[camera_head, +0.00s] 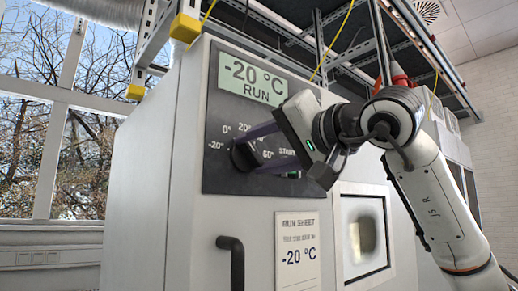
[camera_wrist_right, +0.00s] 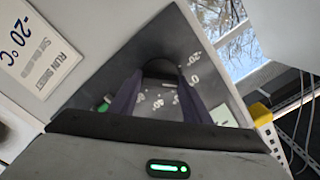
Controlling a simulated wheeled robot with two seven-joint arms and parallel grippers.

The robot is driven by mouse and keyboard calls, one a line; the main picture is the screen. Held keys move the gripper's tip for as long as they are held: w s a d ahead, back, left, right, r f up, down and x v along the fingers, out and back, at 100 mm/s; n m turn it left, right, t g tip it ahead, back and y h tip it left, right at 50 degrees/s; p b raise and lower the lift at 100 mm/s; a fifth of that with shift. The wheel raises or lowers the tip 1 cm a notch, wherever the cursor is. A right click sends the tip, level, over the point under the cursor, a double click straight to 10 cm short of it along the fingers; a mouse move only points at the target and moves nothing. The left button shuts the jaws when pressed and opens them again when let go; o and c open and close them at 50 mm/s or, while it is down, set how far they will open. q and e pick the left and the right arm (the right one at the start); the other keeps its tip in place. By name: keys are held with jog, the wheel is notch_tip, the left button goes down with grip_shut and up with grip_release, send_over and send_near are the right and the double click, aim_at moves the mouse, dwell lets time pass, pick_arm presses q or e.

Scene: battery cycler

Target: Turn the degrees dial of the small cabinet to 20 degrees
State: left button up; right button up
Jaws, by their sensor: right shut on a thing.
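The small cabinet (camera_head: 178,190) has a dark control panel with a round black degrees dial (camera_head: 240,156). Marks around the dial read -20°, 0°, 20° and 60° in the head view. The display (camera_head: 252,82) above it reads -20 °C RUN. My right gripper (camera_head: 250,150) reaches in from the right, its two dark fingers shut on the dial from either side. In the right wrist view the dial (camera_wrist_right: 161,68) shows between the fingertips. The dial's pointer is hidden, so its setting cannot be read there. My left gripper is in neither view.
A run sheet (camera_head: 298,252) reading -20 °C is on the cabinet front below the panel. A black door handle (camera_head: 232,262) sticks out at lower left, and a small window (camera_head: 364,236) is to the right. Metal framing with yellow ends (camera_head: 186,27) hangs above.

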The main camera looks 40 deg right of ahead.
jog(key=m, duration=0.4)
jog(key=shift+m, duration=2.2)
jog(key=o, duration=1)
jog(key=shift+o, duration=0.2)
jog(key=shift+s, duration=0.1)
jog(key=s+b, duration=0.1)
jog(key=s, duration=0.9)
jog(key=shift+d, duration=0.4)
